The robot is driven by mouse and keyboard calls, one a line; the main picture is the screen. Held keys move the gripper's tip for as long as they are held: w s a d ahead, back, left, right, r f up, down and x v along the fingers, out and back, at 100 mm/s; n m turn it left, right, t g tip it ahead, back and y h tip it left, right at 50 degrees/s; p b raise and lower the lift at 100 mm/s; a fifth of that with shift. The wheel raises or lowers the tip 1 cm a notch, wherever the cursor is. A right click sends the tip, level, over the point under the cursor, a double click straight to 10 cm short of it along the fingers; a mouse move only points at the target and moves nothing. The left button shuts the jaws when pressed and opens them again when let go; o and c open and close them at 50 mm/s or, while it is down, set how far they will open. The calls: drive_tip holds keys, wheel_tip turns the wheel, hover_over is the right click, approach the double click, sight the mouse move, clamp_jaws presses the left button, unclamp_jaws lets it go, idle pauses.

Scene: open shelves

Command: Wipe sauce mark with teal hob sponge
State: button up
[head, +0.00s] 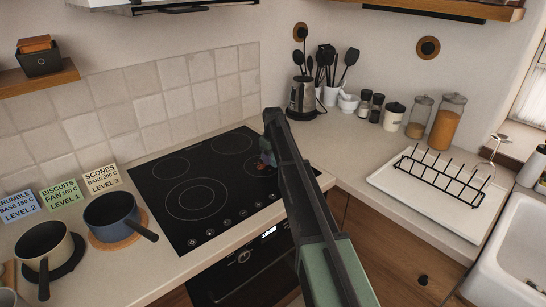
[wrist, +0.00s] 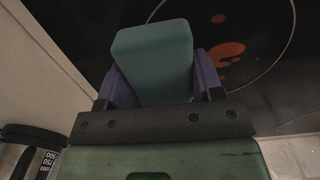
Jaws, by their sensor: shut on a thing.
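The teal hob sponge (wrist: 155,55) is held between the purple fingers of my gripper (wrist: 162,80), which is shut on it. In the head view my gripper (head: 266,155) is over the right part of the black hob (head: 170,200), mostly hidden behind my arm. The sauce mark shows in the wrist view as orange-red blotches (wrist: 226,50) on the hob, just right of the sponge. In the head view only a small part of it shows beside the gripper. I cannot tell whether the sponge touches the hob.
A kettle (head: 301,97) and utensil pots stand behind to the right, with jars (head: 447,122) along the wall. A dish rack (head: 443,180) sits on a white board near the sink. Two pans (head: 109,215) and recipe cards (head: 61,197) are left of the hob.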

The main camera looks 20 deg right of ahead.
sight(251, 170)
drive_tip(key=shift+s+a, duration=0.65)
drive_tip(key=shift+a, duration=1)
drive_tip(key=shift+s+a, duration=0.6)
drive_tip(key=shift+a, duration=1.1)
drive_tip(key=shift+s+a, duration=0.65)
drive_tip(key=shift+a, duration=1)
drive_tip(key=shift+w+r, duration=0.1)
drive_tip(key=shift+w, duration=0.25)
drive_tip(key=shift+w+d, duration=0.6)
drive_tip(key=shift+d, duration=0.9)
drive_tip(key=shift+w+d, duration=0.55)
drive_tip(key=shift+d, duration=1)
drive_tip(key=shift+w+d, duration=0.6)
drive_tip(key=shift+d, duration=0.9)
drive_tip(key=shift+w+d, duration=0.1)
drive_tip(key=shift+d, duration=0.3)
